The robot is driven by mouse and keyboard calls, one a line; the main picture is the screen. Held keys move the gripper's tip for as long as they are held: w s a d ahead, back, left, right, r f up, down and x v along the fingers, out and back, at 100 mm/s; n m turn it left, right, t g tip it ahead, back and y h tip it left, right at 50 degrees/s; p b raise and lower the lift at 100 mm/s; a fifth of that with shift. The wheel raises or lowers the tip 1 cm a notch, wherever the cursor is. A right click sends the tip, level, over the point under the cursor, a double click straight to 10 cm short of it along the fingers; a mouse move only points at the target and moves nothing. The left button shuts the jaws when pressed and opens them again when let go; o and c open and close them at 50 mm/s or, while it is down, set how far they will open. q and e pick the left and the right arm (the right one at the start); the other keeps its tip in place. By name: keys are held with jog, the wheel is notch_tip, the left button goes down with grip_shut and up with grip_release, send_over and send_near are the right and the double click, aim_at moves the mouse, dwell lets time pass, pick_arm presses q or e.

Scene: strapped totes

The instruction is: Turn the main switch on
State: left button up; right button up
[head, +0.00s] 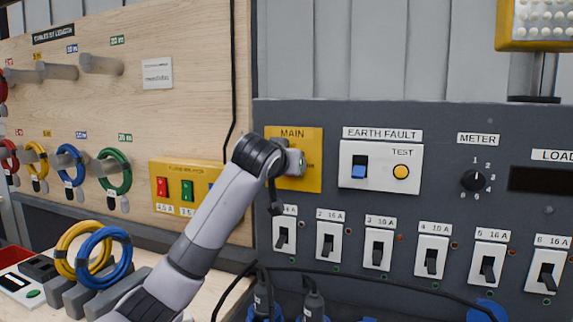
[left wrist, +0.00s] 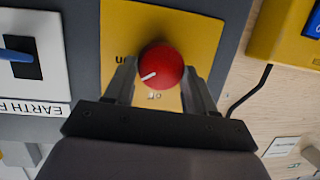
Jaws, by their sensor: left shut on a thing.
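The main switch is a red round knob (left wrist: 161,66) with a white pointer line, on a yellow plate (head: 311,180) lettered MAIN. In the left wrist view the line points to the lower left of the picture. Lettering beside the knob is partly hidden. My left gripper (head: 294,162) is at the plate, its fingers on either side of the knob and shut on it. In the head view my gripper hides the knob. My right gripper is in neither view.
The earth fault unit (head: 381,168), with a blue switch and yellow test button, is right of the plate. Several breaker switches (head: 378,249) line up below. A black cable (head: 380,274) crosses the panel's lower part. A wooden board (head: 200,60) with coiled cables stands left.

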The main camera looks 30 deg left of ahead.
pick_arm(q)
jog(key=m, duration=0.1)
jog(key=m+y, duration=0.1)
jog(key=m, duration=0.1)
jog(key=m+y, duration=0.1)
jog(key=m, duration=0.1)
jog(key=shift+d+f, duration=0.15)
jog(key=shift+d, duration=0.1)
dwell(0.5)
jog(key=o, duration=1)
jog(key=shift+b+v, duration=0.95)
jog(key=shift+v, duration=2.6)
jog(key=shift+d+f, duration=0.1)
jog(key=shift+f, duration=0.05)
